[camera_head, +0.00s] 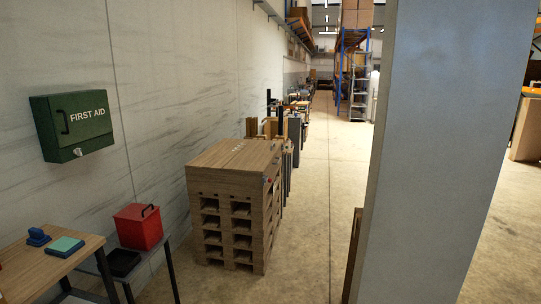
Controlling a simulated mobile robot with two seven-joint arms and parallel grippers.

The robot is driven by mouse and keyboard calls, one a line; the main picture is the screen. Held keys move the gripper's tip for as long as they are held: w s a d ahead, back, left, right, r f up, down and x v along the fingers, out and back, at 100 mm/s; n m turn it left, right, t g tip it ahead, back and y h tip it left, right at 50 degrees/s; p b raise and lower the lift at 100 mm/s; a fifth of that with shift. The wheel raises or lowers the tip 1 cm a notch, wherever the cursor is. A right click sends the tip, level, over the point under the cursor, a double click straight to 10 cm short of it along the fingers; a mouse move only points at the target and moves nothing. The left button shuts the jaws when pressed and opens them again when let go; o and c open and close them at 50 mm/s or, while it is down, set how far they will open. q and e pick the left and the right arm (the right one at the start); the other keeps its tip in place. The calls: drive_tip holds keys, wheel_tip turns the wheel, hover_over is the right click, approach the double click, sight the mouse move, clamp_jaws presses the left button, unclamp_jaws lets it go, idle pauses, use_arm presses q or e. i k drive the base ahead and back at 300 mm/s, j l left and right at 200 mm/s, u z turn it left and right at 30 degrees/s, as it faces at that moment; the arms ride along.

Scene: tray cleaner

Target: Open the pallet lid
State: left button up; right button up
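A stack of wooden pallets (227,224) stands on the floor near the wall, left of the middle. A flat wooden board, which looks like the lid (232,154), lies level on top of the stack and looks closed. Small marks show on the lid's top, and a small red part sits at its right edge. What is under the lid is hidden. Neither of my grippers is in view.
A wooden table (54,262) with a blue-green block is at lower left, beside a low table with a red box (138,227) and black tray (121,262). A green first aid box (85,127) hangs on the wall. A wide grey pillar (440,150) blocks the right. Floor between is clear.

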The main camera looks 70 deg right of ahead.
sight(256, 157)
drive_tip(key=z, duration=2.4)
drive_tip(key=i+l+z, duration=0.15)
drive_tip(key=l, duration=0.15)
drive_tip(key=i+l+z, duration=0.2)
drive_tip(key=l, duration=0.15)
drive_tip(key=i+l+z, duration=0.2)
drive_tip(key=z, duration=0.15)
drive_tip(key=i+l+z, duration=0.85)
drive_tip(key=i+z, duration=0.2)
drive_tip(key=i+l+z, duration=0.15)
drive_tip(key=i+z, duration=0.5)
drive_tip(key=z, duration=0.15)
drive_tip(key=i+l, duration=0.1)
drive_tip(key=i, duration=0.4)
drive_tip(key=i+l, duration=0.1)
drive_tip(key=i, duration=0.4)
drive_tip(key=i+l+u, duration=0.1)
drive_tip(key=i, duration=0.4)
drive_tip(key=i+j+u, duration=0.15)
drive_tip(key=i+u, duration=0.15)
drive_tip(key=u, duration=0.2)
drive_tip(key=i+u, duration=0.7)
drive_tip(key=u, duration=0.25)
drive_tip(key=i+j+u, duration=0.1)
drive_tip(key=i+u, duration=0.2)
drive_tip(key=i, duration=0.45)
drive_tip(key=i+l+u, duration=0.1)
drive_tip(key=i+u, duration=0.15)
drive_tip(key=i, duration=0.55)
